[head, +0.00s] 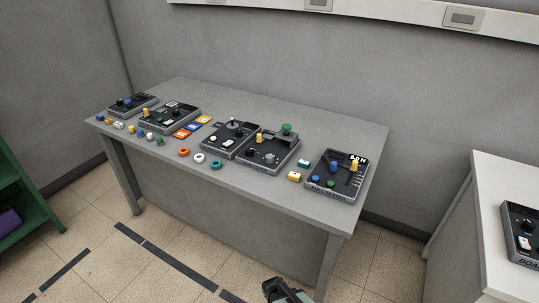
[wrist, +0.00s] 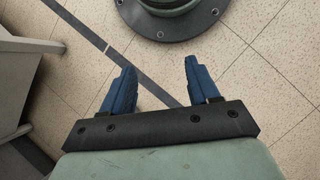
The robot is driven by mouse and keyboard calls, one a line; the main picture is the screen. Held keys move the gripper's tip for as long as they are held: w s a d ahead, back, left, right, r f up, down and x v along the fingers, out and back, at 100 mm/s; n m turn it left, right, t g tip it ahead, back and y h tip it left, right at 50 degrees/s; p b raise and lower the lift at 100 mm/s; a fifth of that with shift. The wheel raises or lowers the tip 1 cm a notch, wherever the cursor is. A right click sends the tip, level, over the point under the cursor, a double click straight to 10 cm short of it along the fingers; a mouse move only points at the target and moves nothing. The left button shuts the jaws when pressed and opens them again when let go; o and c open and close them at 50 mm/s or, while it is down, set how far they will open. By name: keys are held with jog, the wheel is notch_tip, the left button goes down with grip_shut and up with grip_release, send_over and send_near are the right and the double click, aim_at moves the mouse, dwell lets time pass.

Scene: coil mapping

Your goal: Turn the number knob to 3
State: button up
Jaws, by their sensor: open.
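Several dark control boards stand on a grey table (head: 225,185) in the head view. I cannot tell which part is the number knob or read any setting. My gripper (wrist: 157,68) is open and empty in the wrist view, its blue fingers apart above the floor. Part of my arm shows at the bottom of the head view, away from the boards.
Orange, white and teal rings (head: 199,158) and small coloured blocks (head: 294,176) lie near the table's front edge. Coloured cards (head: 187,129) lie between boards. A white cabinet (head: 480,225) with another board stands at right, a green shelf (head: 20,190) at left. The floor in front is open.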

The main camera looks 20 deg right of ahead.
jog(key=w+a+r+t+h, duration=0.1)
jog(key=w+r, duration=0.2)
jog(key=w, duration=0.5)
jog(key=w+a+r+t+h, duration=0.1)
jog(key=w+r, duration=0.2)
jog(key=w, duration=0.4)
jog(key=w+a+r+m+t+h, duration=0.15)
jog(key=w+a+r, duration=0.25)
jog(key=w+r, duration=0.55)
jog(key=w+a+r+t, duration=0.2)
jog(key=w+a+r, duration=0.3)
jog(key=w+r, duration=0.45)
jog(key=w+a+r+t+h, duration=0.15)
jog(key=w+a+r, duration=0.25)
jog(key=w+r, duration=0.6)
notch_tip(320, 180, up, 20)
jog(key=m+g+y, duration=0.1)
jog(key=m+y, duration=0.2)
jog(key=y, duration=0.3)
send_over(270, 156)
notch_tip(270, 156, down, 13)
jog(key=shift+s+a+r, duration=0.1)
jog(key=shift+s+r, duration=0.05)
